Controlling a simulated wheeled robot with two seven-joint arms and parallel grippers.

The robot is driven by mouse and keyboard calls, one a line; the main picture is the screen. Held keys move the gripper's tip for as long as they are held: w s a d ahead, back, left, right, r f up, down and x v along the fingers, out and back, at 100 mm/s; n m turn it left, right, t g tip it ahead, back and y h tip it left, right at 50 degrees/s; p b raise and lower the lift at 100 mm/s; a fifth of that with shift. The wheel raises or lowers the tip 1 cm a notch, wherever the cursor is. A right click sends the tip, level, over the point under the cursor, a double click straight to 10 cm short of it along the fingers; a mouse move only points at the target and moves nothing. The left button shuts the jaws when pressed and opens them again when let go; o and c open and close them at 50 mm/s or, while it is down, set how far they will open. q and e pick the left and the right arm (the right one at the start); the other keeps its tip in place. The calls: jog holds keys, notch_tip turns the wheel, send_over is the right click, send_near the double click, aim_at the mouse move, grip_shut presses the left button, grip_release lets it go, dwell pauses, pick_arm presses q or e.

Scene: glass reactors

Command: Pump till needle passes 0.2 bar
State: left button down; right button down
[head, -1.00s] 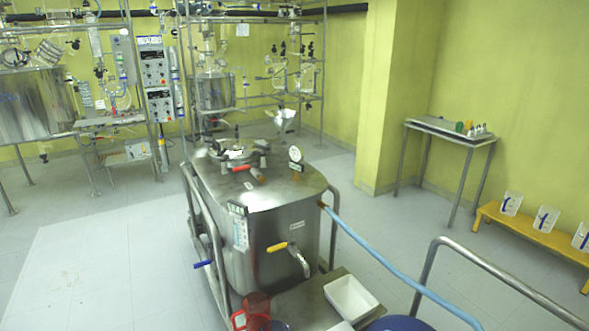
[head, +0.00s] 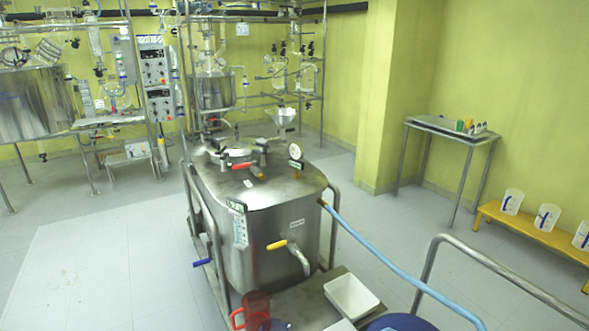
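A pressure gauge (head: 295,152) with a white round dial stands on top of the steel vessel (head: 262,232), near its back right edge. Its needle is too small to read. A yellow-handled tap (head: 278,245) is on the front. A blue hose (head: 385,265) runs from the vessel's right side to the lower right. I cannot make out a pump for certain. Neither of my grippers is in view.
A white tray (head: 351,297) and a red jug (head: 252,311) sit at the vessel's front. A curved steel rail (head: 428,272) stands at the lower right. A side table (head: 450,132) and a yellow bench (head: 530,231) with beakers are on the right. The left floor is clear.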

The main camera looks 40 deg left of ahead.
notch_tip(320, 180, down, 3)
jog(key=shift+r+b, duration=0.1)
jog(key=shift+b, duration=0.75)
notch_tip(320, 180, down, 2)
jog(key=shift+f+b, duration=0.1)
jog(key=shift+b, duration=0.7)
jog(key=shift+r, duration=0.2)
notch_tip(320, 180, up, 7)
jog(key=p, duration=0.5)
jog(key=shift+p, duration=0.4)
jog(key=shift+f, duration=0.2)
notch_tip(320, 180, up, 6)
jog(key=p, duration=0.4)
